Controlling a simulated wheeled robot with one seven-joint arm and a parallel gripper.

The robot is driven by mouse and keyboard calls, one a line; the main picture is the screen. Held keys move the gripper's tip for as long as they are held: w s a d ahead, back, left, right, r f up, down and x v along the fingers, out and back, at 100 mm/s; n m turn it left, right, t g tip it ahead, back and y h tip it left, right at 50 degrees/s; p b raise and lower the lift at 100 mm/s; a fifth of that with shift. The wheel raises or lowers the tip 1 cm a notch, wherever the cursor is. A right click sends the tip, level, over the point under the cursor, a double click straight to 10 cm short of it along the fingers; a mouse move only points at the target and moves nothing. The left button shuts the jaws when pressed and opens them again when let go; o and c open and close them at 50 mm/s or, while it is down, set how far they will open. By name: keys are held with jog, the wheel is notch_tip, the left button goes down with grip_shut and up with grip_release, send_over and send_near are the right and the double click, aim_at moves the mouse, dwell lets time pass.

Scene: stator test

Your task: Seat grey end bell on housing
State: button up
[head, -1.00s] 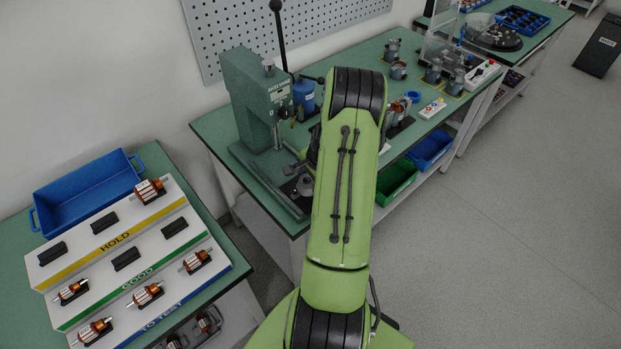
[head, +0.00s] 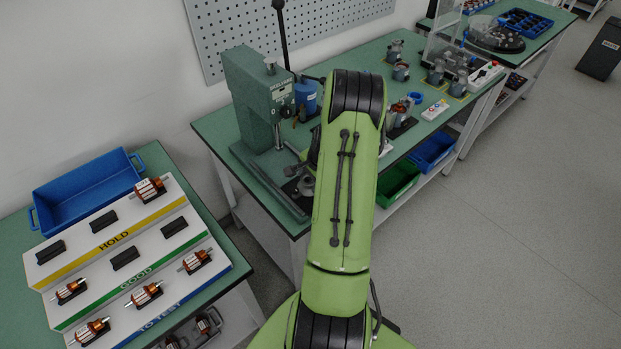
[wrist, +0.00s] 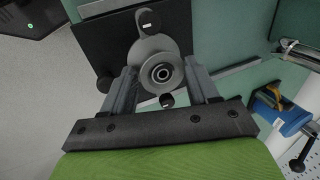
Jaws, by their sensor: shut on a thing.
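My gripper (wrist: 163,88) is shut on the grey end bell (wrist: 146,50), a round disc with a ringed centre bore and dark-capped lugs at top and bottom. The fingers stand on both sides of it in the wrist view, above or against a black mat (wrist: 95,42). I cannot tell whether it touches anything below. In the head view a small grey round part (head: 306,186) shows beside my arm, which hides most of the gripper area. I cannot make out the housing under the end bell; a grey housing with copper (head: 401,108) stands right of my arm.
Several motor parts, a button box (head: 435,109) and a blue ring (head: 415,97) are to the right. A rotor rack (head: 125,255) is at left.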

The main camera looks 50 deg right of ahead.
jog(key=shift+a+f, duration=0.1)
jog(key=shift+r+p, duration=0.5)
jog(key=shift+r, duration=0.25)
jog(key=c, duration=0.4)
jog(key=shift+r+p, duration=0.75)
jog(key=shift+r, duration=0.55)
